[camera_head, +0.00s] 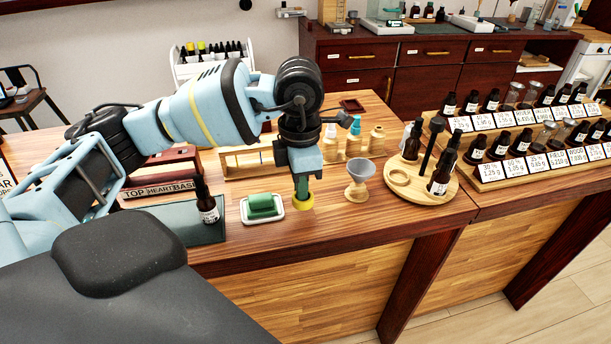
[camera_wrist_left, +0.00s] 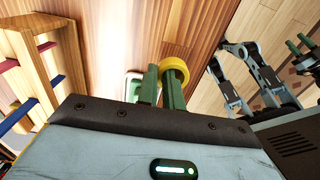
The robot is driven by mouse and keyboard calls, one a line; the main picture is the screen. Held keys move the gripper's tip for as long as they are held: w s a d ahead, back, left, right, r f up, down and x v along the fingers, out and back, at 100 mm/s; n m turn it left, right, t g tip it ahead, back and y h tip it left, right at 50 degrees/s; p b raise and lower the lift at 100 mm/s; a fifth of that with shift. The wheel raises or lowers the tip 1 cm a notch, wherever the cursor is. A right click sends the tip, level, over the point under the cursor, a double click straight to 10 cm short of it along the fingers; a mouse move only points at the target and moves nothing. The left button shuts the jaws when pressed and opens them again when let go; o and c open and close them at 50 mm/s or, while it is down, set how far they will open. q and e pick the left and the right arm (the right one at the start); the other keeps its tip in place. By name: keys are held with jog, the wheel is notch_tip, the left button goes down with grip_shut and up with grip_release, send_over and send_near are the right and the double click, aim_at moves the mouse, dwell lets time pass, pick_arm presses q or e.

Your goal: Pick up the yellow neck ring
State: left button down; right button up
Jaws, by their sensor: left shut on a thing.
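The yellow neck ring (camera_head: 303,206) is at the front edge area of the wooden table, between the green soap dish and the grey funnel. My left gripper (camera_head: 301,193) points down, with its green fingers shut on the ring. In the left wrist view the ring (camera_wrist_left: 175,67) shows at the tips of the green fingers (camera_wrist_left: 162,80). I cannot tell whether the ring touches the table. Green fingertips that look like my right gripper (camera_wrist_left: 304,43) show small at the right of the left wrist view; their opening is unclear.
A white dish (camera_head: 262,216) with a green block is just left of the ring. A grey funnel on a wooden stand (camera_head: 357,192) is just right. A round wooden tray (camera_head: 447,196) with bottles is further right. A dark bottle (camera_head: 206,205) stands on a mat at left.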

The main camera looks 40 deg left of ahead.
pick_arm(q)
jog(key=s+d+r, duration=0.1)
jog(key=s+d, duration=0.4)
jog(key=s, duration=0.5)
jog(key=shift+s, duration=0.3)
pick_arm(e)
jog(key=shift+s+f, duration=0.15)
jog(key=shift+f, duration=0.15)
pick_arm(q)
jog(key=shift+a+r, duration=0.1)
pick_arm(e)
jog(key=shift+s, duration=0.1)
